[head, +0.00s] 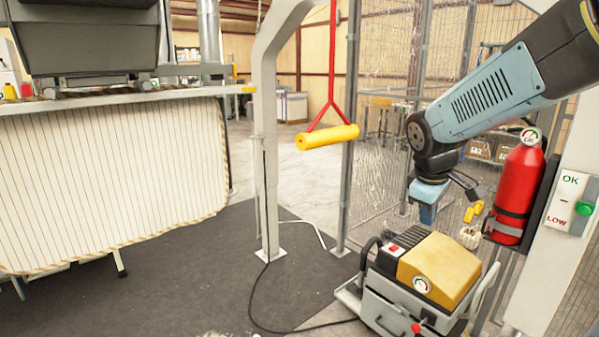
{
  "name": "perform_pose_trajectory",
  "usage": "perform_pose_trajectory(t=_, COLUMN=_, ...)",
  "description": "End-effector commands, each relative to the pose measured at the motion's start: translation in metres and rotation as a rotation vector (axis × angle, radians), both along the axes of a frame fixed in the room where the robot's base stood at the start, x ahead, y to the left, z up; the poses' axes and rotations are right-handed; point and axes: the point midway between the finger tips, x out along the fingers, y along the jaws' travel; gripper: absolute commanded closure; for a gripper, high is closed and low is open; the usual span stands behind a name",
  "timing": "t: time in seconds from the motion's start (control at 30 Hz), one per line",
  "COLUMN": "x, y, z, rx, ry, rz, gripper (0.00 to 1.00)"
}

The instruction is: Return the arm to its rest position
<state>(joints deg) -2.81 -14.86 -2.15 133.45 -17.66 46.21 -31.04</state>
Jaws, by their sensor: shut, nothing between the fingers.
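My arm (490,95) reaches in from the upper right and bends down at a dark joint. My gripper (427,214) hangs at its end, pointing down, shut and empty. It is in the air, and in the picture it shows just above the yellow and grey machine (437,265). I cannot tell the exact gap between them.
A red fire extinguisher (520,190) and an OK/LOW panel (566,200) stand at the right, close to the arm. A yellow pull handle (327,137) hangs from a red strap by a grey post (268,140).

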Motion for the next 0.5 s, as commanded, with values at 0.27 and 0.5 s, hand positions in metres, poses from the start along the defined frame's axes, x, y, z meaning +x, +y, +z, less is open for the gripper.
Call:
perform_pose_trajectory(t=0.27, x=-0.061, y=0.013, z=0.031, rx=0.174, ry=-0.128, rz=-0.260, gripper=1.00)
perform_pose_trajectory(t=0.5, x=-0.111, y=0.027, z=0.045, rx=0.334, ry=-0.216, rz=-0.468, gripper=1.00)
